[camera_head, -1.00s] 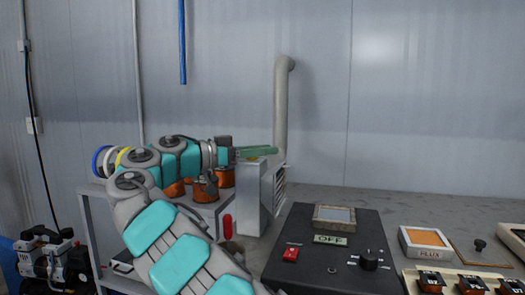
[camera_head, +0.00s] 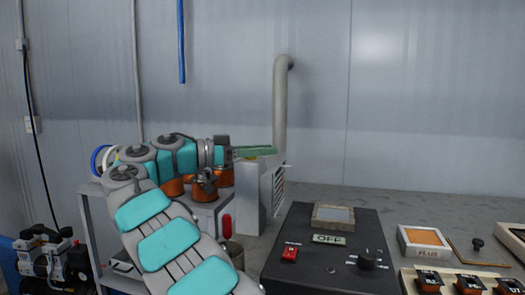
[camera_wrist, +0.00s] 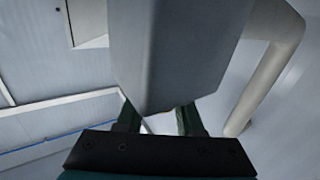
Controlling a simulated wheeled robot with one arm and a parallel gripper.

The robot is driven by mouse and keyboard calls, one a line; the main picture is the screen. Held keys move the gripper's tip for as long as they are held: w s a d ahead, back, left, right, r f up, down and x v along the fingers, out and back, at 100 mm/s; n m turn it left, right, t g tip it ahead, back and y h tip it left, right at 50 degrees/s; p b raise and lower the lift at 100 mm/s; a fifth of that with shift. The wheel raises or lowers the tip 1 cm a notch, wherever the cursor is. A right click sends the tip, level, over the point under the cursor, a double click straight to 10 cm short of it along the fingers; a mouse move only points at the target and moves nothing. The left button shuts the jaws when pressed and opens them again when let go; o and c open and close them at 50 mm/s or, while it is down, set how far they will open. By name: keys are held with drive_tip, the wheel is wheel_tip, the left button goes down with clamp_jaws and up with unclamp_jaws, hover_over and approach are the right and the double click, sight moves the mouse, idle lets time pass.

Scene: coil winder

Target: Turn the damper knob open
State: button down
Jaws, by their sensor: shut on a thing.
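A pale grey box (camera_head: 250,195) with a slatted vent on its right side stands at the back of the bench, beside a grey upright pipe (camera_head: 281,110). My gripper (camera_head: 272,151) reaches across the box's top, its green fingers pointing right toward the pipe's foot. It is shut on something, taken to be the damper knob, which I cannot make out. In the wrist view, a large smooth grey block (camera_wrist: 180,50) hides the fingertips; I cannot tell whether it is the box or the knob. The pipe also shows there (camera_wrist: 265,80), to the right.
A black control box (camera_head: 325,260) with an OFF label and dial stands front right. A flux tray (camera_head: 425,241) and a rack of dark parts lie farther right. Copper coils (camera_head: 205,187) stand beneath my wrist.

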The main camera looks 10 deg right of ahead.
drive_tip(key=c, duration=0.5)
unclamp_jaws()
drive_tip(key=shift+c, duration=0.2)
